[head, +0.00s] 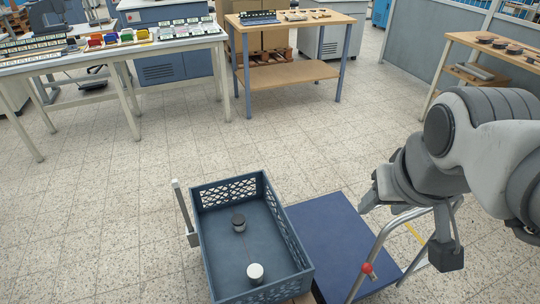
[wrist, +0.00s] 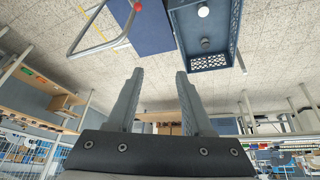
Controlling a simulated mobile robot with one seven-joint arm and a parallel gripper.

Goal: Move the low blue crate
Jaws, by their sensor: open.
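The low blue crate (head: 204,250) stands in the lower middle of the head view, with lattice walls and an open top. Inside it are a dark round piece (head: 238,222) and a white-topped round piece (head: 255,273). The crate also shows at the top right of the wrist view (wrist: 208,62), seen upside down. My gripper (head: 368,205) is to the right of the crate, apart from it, above a blue platform. In the wrist view my gripper (wrist: 160,75) has its two fingers spread with nothing between them.
The flat blue platform (head: 335,235) of a cart with a curved metal handle (head: 385,240) and red knob (head: 367,268) lies right of the crate. A grey upright post (head: 184,205) stands at its left. Tables (head: 290,70) line the back. The speckled floor between is clear.

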